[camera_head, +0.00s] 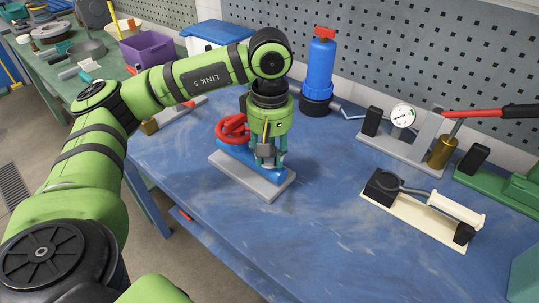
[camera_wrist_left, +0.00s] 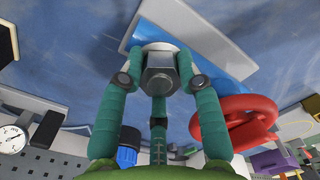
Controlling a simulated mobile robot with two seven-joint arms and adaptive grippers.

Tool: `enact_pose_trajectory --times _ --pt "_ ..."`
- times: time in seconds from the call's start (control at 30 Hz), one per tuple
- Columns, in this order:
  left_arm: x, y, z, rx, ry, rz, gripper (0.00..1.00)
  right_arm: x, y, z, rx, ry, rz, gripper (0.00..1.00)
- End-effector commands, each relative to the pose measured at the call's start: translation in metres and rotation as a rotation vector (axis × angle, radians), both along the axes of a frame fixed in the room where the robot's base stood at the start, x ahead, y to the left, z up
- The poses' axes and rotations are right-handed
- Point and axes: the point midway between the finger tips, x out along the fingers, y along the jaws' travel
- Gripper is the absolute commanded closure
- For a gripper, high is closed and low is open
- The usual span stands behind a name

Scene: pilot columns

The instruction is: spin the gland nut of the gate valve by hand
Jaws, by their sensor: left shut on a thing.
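The gate valve has a blue body (camera_head: 234,160) and a red handwheel (camera_head: 232,128), on a grey base plate (camera_head: 262,187). My left gripper (camera_head: 267,158) points down over the valve, right of the handwheel. In the left wrist view, the left gripper's teal fingers (camera_wrist_left: 160,80) are closed on both sides of the grey hexagonal gland nut (camera_wrist_left: 160,76). The handwheel (camera_wrist_left: 235,122) stands beside the fingers at the right of that view, apart from them. The fingers partly hide the valve body in the head view. My right gripper is not in view.
A blue bottle with a red top (camera_head: 321,65) stands behind the valve. A gauge fixture (camera_head: 403,117) and a cream fixture (camera_head: 425,212) are on the right. The blue table (camera_head: 300,240) is clear in front. A perforated panel (camera_head: 450,60) runs behind.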

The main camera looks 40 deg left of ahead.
Motion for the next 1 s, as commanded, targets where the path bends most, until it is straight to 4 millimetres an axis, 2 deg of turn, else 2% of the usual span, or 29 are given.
enact_pose_trajectory --times 0.23,0.53,0.87,1.0 --pt "-0.002 -0.001 -0.005 0.0 0.012 -0.026 1.0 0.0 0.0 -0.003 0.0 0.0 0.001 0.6" --pt "-0.002 -0.001 -0.005 -0.001 0.012 -0.232 1.0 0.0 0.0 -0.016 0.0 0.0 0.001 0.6" --pt "-0.002 -0.001 -0.004 -0.001 0.013 -0.252 1.0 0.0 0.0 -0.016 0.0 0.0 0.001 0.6" --pt "-0.003 -0.001 -0.007 -0.001 0.014 -0.331 1.0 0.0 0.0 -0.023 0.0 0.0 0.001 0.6"
